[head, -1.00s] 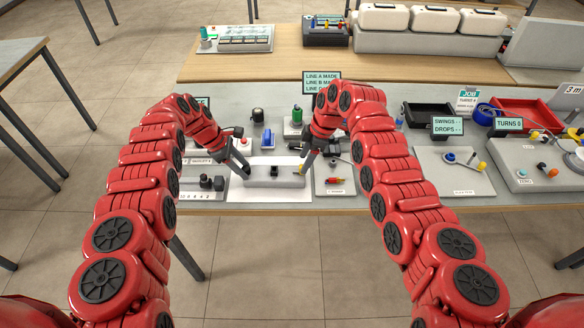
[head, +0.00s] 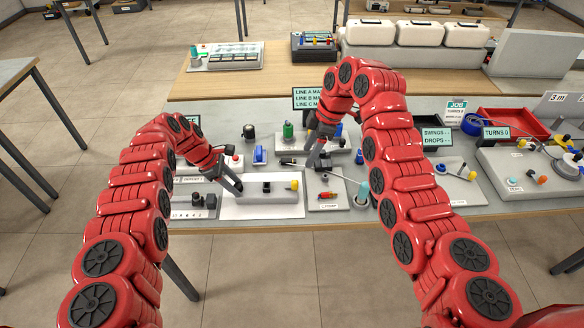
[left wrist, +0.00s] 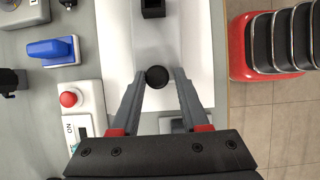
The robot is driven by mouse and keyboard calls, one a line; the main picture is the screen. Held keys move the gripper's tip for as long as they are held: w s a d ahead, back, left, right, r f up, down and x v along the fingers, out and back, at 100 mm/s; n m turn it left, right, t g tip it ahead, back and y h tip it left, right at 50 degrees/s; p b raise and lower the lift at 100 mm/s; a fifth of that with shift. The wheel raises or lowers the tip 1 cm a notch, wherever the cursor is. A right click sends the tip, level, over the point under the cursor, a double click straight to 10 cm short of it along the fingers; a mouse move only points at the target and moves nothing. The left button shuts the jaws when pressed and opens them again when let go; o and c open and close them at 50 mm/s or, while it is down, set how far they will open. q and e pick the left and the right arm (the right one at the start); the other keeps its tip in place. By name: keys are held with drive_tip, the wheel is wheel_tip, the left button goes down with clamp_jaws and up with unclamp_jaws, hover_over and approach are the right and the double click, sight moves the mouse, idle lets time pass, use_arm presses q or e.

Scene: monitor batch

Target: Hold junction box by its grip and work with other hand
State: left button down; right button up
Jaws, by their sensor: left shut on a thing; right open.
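The junction box appears to be the long pale grey block (head: 280,197) on a white mat at the front of the bench, with a black socket (head: 267,187) on top and a yellow knob (head: 294,185) at its right end. My left gripper (head: 238,186) is at the left end of the block, shut on its round black grip (left wrist: 157,77), which shows between the fingers in the left wrist view. My right gripper (head: 312,163) is open, above and behind the block's right end, close to a black fixture (head: 323,166). Nothing shows between its fingers.
Right of the block is a plate (head: 327,205) with a small red and yellow piece. A teal-topped post (head: 363,190) stands beyond it. A red button box (head: 234,162) and a blue piece (head: 260,155) lie behind. A red tray (head: 512,122) is at the right.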

use_arm(q)
drive_tip(key=shift+s+f, duration=0.65)
drive_tip(key=shift+f, duration=0.3)
use_arm(e)
drive_tip(key=shift+f, duration=0.15)
use_arm(q)
drive_tip(key=shift+c, duration=1.6)
unclamp_jaws()
drive_tip(key=shift+w+a+r, duration=0.25)
drive_tip(key=shift+a+r, duration=0.05)
drive_tip(key=shift+r, duration=0.3)
drive_tip(key=v, duration=1.2)
drive_tip(key=shift+w+d+r, duration=0.25)
drive_tip(key=shift+w+d, duration=0.05)
drive_tip(key=shift+w, duration=0.1)
use_arm(e)
drive_tip(key=shift+w+a+f, duration=0.1)
drive_tip(key=shift+w+f, duration=0.15)
drive_tip(key=shift+w, duration=0.25)
